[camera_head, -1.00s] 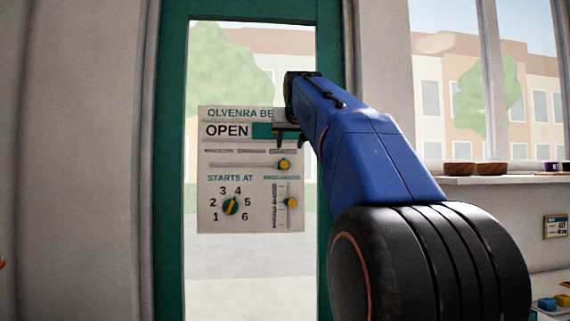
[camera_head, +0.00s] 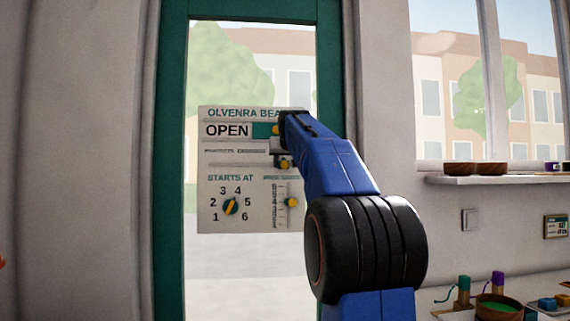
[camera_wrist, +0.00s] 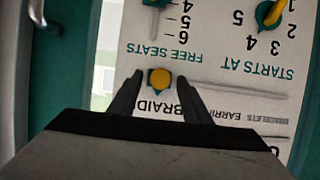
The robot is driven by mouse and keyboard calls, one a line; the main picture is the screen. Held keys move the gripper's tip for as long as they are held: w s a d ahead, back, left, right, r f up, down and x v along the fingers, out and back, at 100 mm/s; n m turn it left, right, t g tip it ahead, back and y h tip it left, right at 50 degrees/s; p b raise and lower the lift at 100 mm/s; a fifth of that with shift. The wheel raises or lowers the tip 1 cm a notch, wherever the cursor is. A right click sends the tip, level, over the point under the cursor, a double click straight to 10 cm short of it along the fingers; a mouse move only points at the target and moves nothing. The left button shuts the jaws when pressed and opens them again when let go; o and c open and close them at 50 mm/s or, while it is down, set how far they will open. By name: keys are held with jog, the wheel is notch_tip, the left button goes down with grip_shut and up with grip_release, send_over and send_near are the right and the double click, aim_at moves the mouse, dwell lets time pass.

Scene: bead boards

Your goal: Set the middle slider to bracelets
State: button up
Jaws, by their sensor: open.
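The sign board (camera_head: 218,222) hangs on the glass door. Its middle slider is a horizontal slot (camera_head: 235,165) with a yellow knob (camera_head: 284,165) at the right end. In the wrist view, which is upside down, the knob (camera_wrist: 160,78) is by the "BRAID…" label (camera_wrist: 165,108), partly hidden. The earrings label (camera_wrist: 222,115) and the bracelets label (camera_wrist: 265,119) lie further along the slot. My gripper (camera_wrist: 160,84) is open, its fingers on either side of the knob; I cannot tell if they touch it. In the head view my gripper (camera_head: 281,157) partly covers the board's right side.
Above the slider is the OPEN panel (camera_head: 228,131). Below are the STARTS AT dial (camera_head: 231,206) and the vertical FREE SEATS slider knob (camera_head: 291,202). The green door frame (camera_head: 334,60) stands to the right. The slot left of the knob is clear.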

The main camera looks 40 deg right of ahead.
jog(key=shift+w+d, duration=0.1)
jog(key=shift+w, duration=0.05)
grip_shut()
send_near(215, 161)
jog(key=d+f, duration=0.1)
jog(key=w+d+f, duration=0.1)
jog(key=w+f, duration=0.1)
jog(key=f, duration=0.1)
jog(key=shift+w+d+f, duration=0.1)
jog(key=shift+d, duration=0.3)
grip_release()
jog(key=shift+w+a, duration=0.1)
